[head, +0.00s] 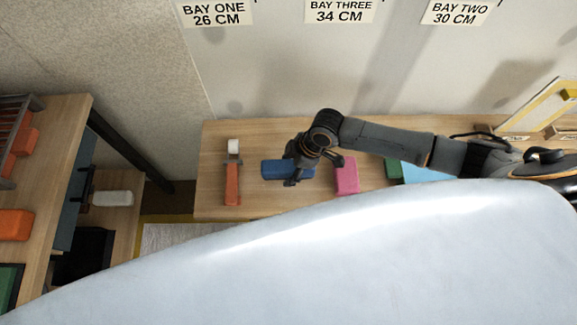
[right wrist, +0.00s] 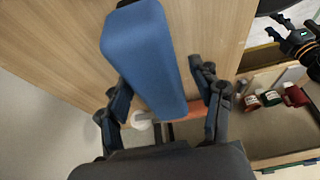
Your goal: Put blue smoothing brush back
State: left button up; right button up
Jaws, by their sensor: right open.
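The blue smoothing brush (head: 279,169) is a plain blue block lying on the wooden table below the wall signs. My right gripper (head: 304,166) is over its right end with the fingers spread. In the right wrist view the brush (right wrist: 148,55) lies lengthwise between the two open fingers. I cannot tell whether either finger touches it. My left gripper does not show in the head view. A dark arm end with a small green light, probably my left, is at the upper right of the wrist view; its jaws are unclear.
A pink block (head: 347,176) lies just right of the gripper. An orange tool (head: 232,186) and a small white piece (head: 233,146) lie left of the brush. Signs for bay one (head: 216,13), bay three (head: 339,11) and bay two (head: 458,13) are on the wall. A large pale surface (head: 330,270) fills the foreground.

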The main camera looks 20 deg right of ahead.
jog(key=v, duration=1.1)
jog(key=shift+d+r+p, duration=0.1)
jog(key=shift+r+p, duration=0.15)
jog(key=shift+p, duration=0.1)
